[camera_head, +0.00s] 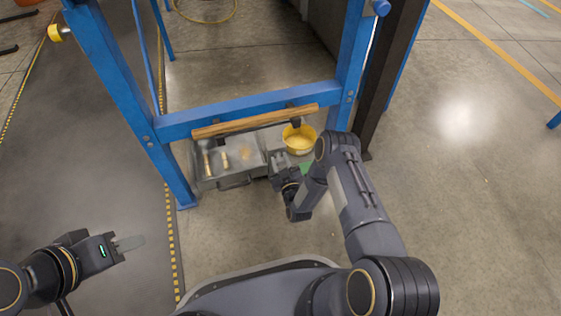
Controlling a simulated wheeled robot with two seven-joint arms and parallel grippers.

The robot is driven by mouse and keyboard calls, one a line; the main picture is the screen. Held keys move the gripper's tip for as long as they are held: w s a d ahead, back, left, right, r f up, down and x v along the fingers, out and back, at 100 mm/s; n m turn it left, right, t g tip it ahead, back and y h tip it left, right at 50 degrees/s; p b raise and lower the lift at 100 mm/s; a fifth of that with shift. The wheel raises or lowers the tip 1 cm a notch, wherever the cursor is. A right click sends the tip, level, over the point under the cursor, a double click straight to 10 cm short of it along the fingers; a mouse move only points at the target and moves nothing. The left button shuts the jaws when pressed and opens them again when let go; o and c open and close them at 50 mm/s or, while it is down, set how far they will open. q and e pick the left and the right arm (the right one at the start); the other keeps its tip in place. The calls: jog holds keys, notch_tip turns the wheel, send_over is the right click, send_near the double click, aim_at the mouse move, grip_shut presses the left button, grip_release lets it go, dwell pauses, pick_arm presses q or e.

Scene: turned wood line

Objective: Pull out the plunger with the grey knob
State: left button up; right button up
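No grey knob can be made out on the blue frame (235,117). A plunger with a yellow knob (57,32) sticks out from its left post, and one with a blue knob (380,7) shows at the top of its right post. My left gripper (129,243) is over the floor at the lower left, apart from the frame and with nothing visible in it; its finger gap cannot be seen. My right gripper (281,163) is low by the grey box, below the crossbar and beside the yellow bowl; its fingers are too small and dark to read.
A wooden bar (255,122) lies along the crossbar. Below it, a grey box (236,180) holds light wooden pieces, and a yellow bowl (298,149) stands to the right. A dark post (388,75) stands behind the right post.

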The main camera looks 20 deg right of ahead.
aim_at(282, 164)
grip_shut()
jog(key=shift+s+p, duration=0.7)
jog(key=shift+s, duration=1)
jog(key=shift+f, duration=0.15)
jog(key=shift+s, duration=0.1)
jog(key=o, duration=0.7)
grip_release()
jog(key=shift+d, duration=0.1)
jog(key=shift+o, duration=0.2)
